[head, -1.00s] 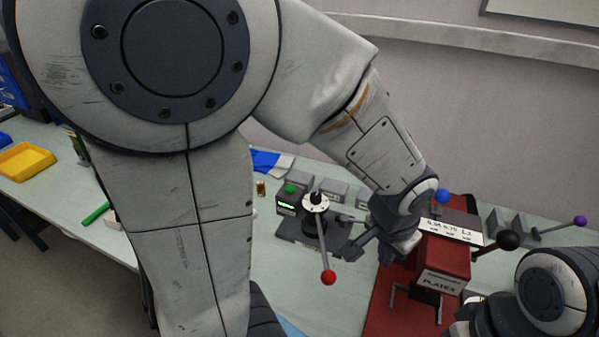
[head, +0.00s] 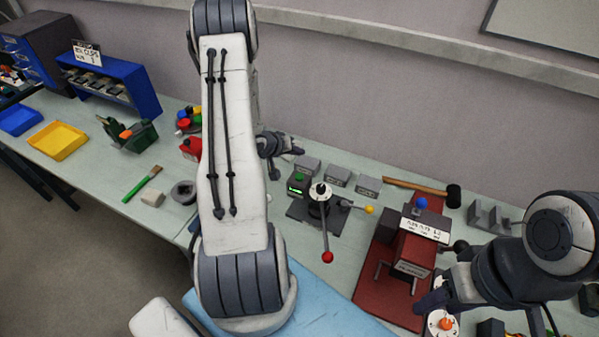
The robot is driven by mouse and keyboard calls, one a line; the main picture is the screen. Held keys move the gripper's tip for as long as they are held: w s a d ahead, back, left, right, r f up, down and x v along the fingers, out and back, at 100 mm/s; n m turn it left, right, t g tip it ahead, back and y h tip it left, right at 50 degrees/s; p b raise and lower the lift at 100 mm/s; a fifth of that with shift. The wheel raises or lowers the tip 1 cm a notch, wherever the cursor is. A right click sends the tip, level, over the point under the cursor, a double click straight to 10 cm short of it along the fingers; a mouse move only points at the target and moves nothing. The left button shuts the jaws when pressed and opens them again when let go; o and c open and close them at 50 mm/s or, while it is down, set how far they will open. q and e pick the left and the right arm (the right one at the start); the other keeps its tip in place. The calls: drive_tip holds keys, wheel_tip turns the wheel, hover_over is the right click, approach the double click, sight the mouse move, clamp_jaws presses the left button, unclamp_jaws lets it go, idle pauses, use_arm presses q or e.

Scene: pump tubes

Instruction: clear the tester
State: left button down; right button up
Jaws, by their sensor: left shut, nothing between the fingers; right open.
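The tester appears to be the dark base (head: 300,212) mid-table, with a small box (head: 297,186) bearing a green button and lit green display. A white round flange with a black centre (head: 320,191) tops its post. A lever with a red ball (head: 327,257) points toward me, and a yellow-ball handle (head: 369,210) points right. I cannot tell whether a part sits in it. My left gripper (head: 297,150) is shut and empty, behind and above the tester's box. My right gripper (head: 432,305) is open at the lower right, in front of the red press; its fingers are partly hidden.
The red press (head: 412,250) stands on a red base right of the tester. Several grey blocks (head: 338,177) line up behind the tester. A hammer (head: 420,188) lies at the back. A white disc with an orange top (head: 442,323) is by my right gripper. Yellow tray (head: 58,140) at left.

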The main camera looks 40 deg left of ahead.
sight(297, 178)
use_arm(q)
drive_tip(key=shift+f, duration=0.1)
wheel_tip(297, 178, down, 8)
drive_tip(key=b, duration=0.8)
drive_tip(key=shift+f, duration=0.3)
idle(1.6)
drive_tip(key=shift+f+b, duration=0.3)
drive_tip(key=shift+f, duration=0.1)
drive_tip(key=shift+f+b, duration=0.35)
drive_tip(key=shift+f, duration=0.3)
idle(0.6)
drive_tip(key=shift+r, duration=0.1)
drive_tip(key=shift+r+p, duration=1)
drive_tip(key=shift+p, duration=0.1)
